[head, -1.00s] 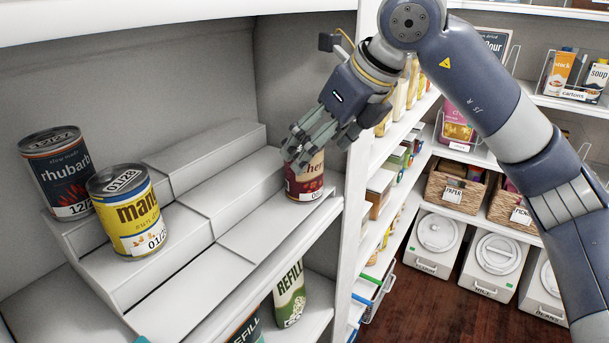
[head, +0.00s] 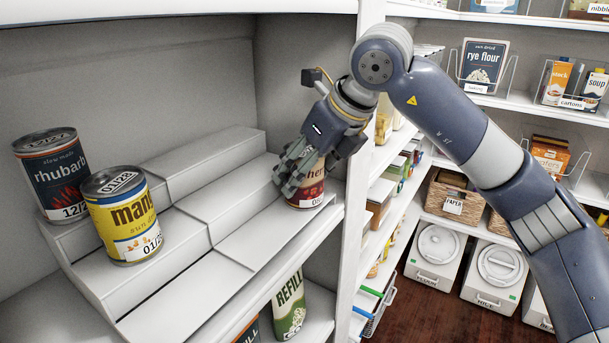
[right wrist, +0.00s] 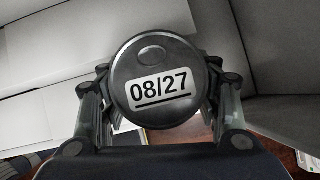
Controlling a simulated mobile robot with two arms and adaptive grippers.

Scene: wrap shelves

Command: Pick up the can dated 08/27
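The can dated 08/27 (head: 308,187) is dark red with a pale label band and stands on the right end of the stepped shelf riser. Its dark lid with the 08/27 sticker fills the middle of the right wrist view (right wrist: 158,80). My right gripper (head: 302,172) is over the can from above, with a finger on each side of it, close to the rim. I cannot tell whether the fingers press on it. They hide part of the can in the head view. My left gripper is not in view.
A yellow mango can (head: 122,215) and a dark rhubarb can (head: 55,175) stand at the riser's left. A shelf side wall (head: 352,180) is just right of my right gripper. REFILL containers (head: 289,305) stand on the shelf below. The riser's middle (head: 215,205) is clear.

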